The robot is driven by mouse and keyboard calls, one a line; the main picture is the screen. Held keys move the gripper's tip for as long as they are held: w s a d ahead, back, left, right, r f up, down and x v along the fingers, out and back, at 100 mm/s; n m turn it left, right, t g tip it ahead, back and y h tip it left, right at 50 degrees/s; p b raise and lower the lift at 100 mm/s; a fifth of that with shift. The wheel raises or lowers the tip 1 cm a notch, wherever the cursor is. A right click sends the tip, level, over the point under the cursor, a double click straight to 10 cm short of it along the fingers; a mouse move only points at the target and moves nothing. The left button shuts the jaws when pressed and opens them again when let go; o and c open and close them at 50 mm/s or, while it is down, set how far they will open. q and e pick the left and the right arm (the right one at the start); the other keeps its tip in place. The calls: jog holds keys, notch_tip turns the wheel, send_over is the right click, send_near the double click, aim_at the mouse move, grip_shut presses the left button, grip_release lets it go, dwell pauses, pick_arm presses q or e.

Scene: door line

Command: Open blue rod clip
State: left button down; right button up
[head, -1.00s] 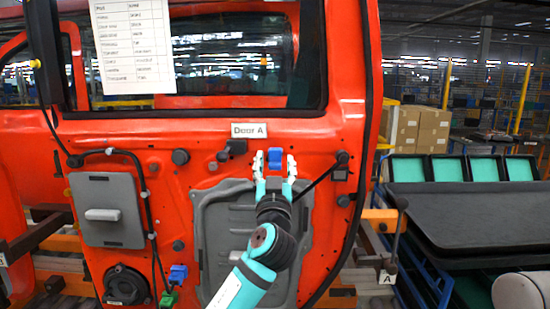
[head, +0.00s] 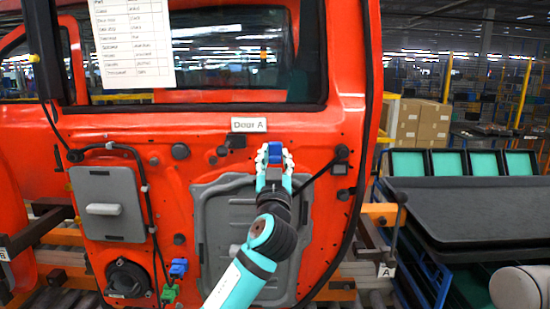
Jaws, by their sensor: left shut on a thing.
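A blue rod clip (head: 275,155) sits on the red door panel (head: 322,131), just right of and below the "Door A" label. My left gripper (head: 275,158) reaches up to it, with one white fingertip on each side. The gripper is shut on the clip, and the clip's top edge shows between the fingers. A black rod or cable (head: 318,176) runs from beside the gripper up right to a dark fitting. Whether the clip is open is too small to tell. My right gripper is not in view.
A second blue part (head: 179,267) and a green connector (head: 169,293) sit low on the door. A grey cover (head: 108,203) is at the left. Black trays (head: 470,215) and cardboard boxes (head: 421,122) stand at the right.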

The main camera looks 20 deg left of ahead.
aim_at(275, 143)
pick_arm(q)
jog(key=g+p, duration=0.1)
jog(key=r+g+p, duration=0.1)
jog(key=shift+s+d+r+g+h, duration=0.2)
jog(key=shift+r+g+h, duration=0.1)
jog(key=shift+h, duration=0.1)
jog(key=shift+s+r+g+h+p, duration=0.1)
jog(key=shift+r+g+h+p, duration=0.3)
jog(key=shift+g, duration=0.8)
jog(key=g, duration=0.1)
jog(key=r+g+h, duration=0.1)
jog(key=g, duration=0.1)
jog(key=r+g, duration=0.1)
jog(key=g, duration=0.1)
jog(key=shift+w+a, duration=0.15)
jog(key=shift+w, duration=0.1)
jog(key=g, duration=0.1)
jog(key=g+h, duration=0.1)
jog(key=r+g, duration=0.1)
jog(key=g, duration=0.1)
jog(key=shift+w+a+r, duration=0.1)
jog(key=shift+w+a, duration=0.05)
jog(key=shift+w, duration=0.2)
jog(key=shift+w+r+g+h, duration=0.15)
jog(key=shift+g+h, duration=0.25)
jog(key=c, duration=1)
grip_release()
jog(key=shift+w, duration=0.15)
